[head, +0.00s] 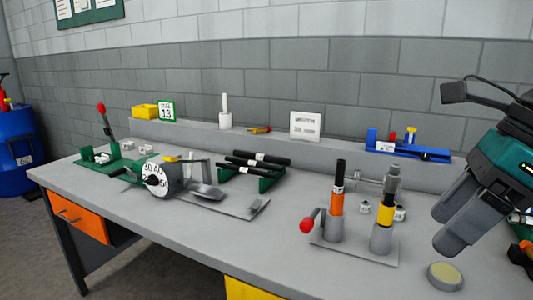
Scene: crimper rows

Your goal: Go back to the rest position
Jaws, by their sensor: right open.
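My right gripper (462,222) is at the right of the head view, above the right end of the grey workbench (225,245). Its fingers point down and to the left, are open, and nothing shows between them. It is to the right of a crimping fixture (352,250) with a red-ended lever, and above a round pad (444,276) with a yellowish top. My left gripper does not show.
A dial device (160,178), a green rack with black rods (255,163) and a green lever press (107,150) stand on the bench. A raised back shelf (285,148) carries small items and a blue tool (400,147). Bare bench lies at front centre.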

